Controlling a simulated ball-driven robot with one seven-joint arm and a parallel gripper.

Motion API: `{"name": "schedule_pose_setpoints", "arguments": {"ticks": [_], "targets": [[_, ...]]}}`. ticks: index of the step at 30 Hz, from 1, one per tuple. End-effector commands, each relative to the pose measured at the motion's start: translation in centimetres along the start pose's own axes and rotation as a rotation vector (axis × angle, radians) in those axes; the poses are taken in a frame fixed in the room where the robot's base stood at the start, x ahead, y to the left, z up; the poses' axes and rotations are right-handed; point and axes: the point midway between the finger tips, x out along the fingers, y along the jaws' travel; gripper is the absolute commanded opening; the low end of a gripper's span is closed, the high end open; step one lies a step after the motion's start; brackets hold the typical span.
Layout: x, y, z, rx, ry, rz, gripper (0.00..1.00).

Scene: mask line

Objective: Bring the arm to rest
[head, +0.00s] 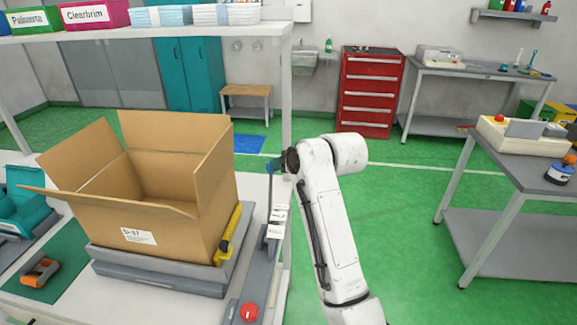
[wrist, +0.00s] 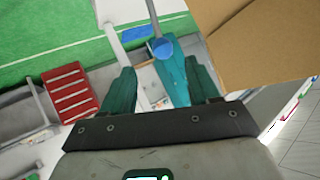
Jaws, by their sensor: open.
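My gripper (head: 275,165) is at the end of my raised, bent white arm, just right of the open cardboard box in the head view. In the wrist view my gripper (wrist: 158,66) shows two teal fingers spread apart. A teal shape with a round blue end appears between them; I cannot tell what it is or how far off it lies. No held object is clear. The cardboard box (head: 140,215) stands with its flaps up and out on a grey platform (head: 160,272), and its cardboard fills the upper right of the wrist view (wrist: 265,40).
A shelf (head: 150,32) with labelled bins hangs above the box, its white post (head: 286,100) near my gripper. A grey stand with a red button (head: 249,312) is close by. A grey table (head: 535,170) stands right. Green floor (head: 410,220) is open between.

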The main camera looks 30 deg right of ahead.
Motion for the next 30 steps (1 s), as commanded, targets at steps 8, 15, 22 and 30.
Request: {"name": "schedule_pose_setpoints", "arguments": {"ticks": [8, 15, 22, 30], "targets": [[0.0, 0.0, 0.0, 0.0, 0.0, 0.0, 0.61], [0.0, 2.2, 7.0, -0.028, -0.096, 0.045, 0.61], [-2.9, 6.1, 20.8, -0.092, -0.301, 0.126, 0.61], [-10.3, 9.6, 35.2, -0.161, -0.551, 0.2, 0.61]]}}
